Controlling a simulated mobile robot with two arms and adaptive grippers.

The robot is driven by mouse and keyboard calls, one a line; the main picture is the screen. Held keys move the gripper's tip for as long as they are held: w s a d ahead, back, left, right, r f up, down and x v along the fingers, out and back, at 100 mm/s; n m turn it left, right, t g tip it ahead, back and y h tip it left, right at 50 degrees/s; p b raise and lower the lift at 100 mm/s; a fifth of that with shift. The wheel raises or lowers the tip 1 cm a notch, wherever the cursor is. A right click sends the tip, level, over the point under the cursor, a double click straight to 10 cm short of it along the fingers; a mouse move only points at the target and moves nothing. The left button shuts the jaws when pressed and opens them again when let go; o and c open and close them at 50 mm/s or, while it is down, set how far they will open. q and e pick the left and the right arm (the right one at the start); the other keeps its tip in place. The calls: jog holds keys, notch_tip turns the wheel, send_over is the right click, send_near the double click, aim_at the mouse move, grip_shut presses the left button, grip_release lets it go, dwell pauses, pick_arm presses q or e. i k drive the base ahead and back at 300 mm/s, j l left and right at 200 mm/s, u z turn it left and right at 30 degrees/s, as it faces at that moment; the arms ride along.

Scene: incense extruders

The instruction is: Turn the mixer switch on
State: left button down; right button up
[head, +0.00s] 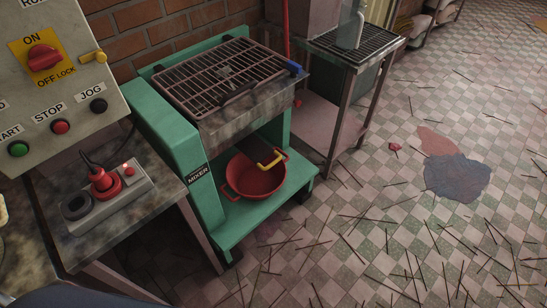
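The green mixer (165,115) stands against the brick wall, with a black "MIXER" label on its front post. A grey control panel (75,75) at the upper left carries a red rotary switch (43,57) on a yellow plate marked "ON" above and "OFF LOCK" below. The red knob lies roughly sideways; I cannot tell which mark it points to. Below it are a green start button (18,149), a red stop button (60,127) and a black jog button (98,105). Neither of my grippers is in view.
A grey socket strip (110,207) with a red plug (104,182) lies on the worn table (150,180) below the panel. A red bowl (255,182) sits on the mixer's lower shelf. Incense sticks litter the tiled floor (400,200) to the right.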

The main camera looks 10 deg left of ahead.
aim_at(43, 57)
jog(key=u, duration=1.55)
